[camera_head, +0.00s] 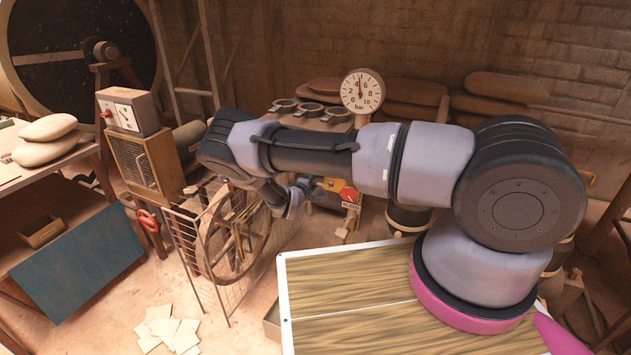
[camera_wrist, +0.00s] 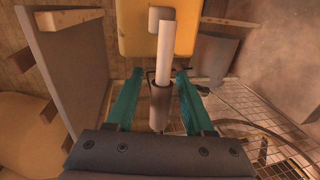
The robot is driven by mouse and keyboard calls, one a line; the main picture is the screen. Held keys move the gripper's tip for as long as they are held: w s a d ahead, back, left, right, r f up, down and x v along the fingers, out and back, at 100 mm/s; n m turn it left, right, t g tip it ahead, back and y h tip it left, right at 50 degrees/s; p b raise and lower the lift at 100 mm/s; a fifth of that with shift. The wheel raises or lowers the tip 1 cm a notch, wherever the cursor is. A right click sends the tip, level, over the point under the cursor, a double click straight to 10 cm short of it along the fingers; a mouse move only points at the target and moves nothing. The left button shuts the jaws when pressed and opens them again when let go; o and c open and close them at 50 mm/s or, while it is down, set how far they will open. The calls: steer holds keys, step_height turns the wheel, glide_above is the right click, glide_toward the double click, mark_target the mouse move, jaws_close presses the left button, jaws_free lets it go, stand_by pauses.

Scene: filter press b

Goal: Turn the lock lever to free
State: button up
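In the wrist view, a pale rod with a darker grey cylindrical grip, which looks like the lock lever (camera_wrist: 161,98), runs up toward a yellow block (camera_wrist: 170,32). My gripper (camera_wrist: 159,80) is open, with one teal finger on each side of the lever. Gaps show between the lever and both fingers, so it is not clamped. In the head view, the end of my arm (camera_head: 292,200) reaches down beside a large handwheel.
The handwheel (camera_head: 207,240) and a wire mesh guard (camera_head: 180,235) stand close to my gripper. A red knob (camera_head: 349,193) on a yellow box is just right of it. In the wrist view, a grey plate (camera_wrist: 75,55) rises at left. Floor sheets (camera_head: 168,328) lie in front.

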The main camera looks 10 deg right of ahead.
steer(key=v, duration=1)
steer(key=shift+s+a, duration=0.15)
steer(key=shift+s, duration=0.2)
steer(key=s+d+r+m+g+y, duration=0.1)
steer(key=s+d+r+m+g, duration=0.3)
steer(key=r, duration=0.6)
steer(key=s+d+r+m+g+y, duration=0.15)
steer(key=d+r+m+g, duration=0.3)
steer(key=r, duration=0.55)
steer(key=s+d+r+m+g, duration=0.3)
steer(key=d+r+m, duration=0.15)
steer(key=r, duration=0.55)
steer(key=s+d+r+m+t+y, duration=0.2)
steer(key=s+r+t+y, duration=0.3)
steer(key=s+r, duration=1.8)
steer(key=y, duration=0.3)
steer(key=shift+t, duration=0.35)
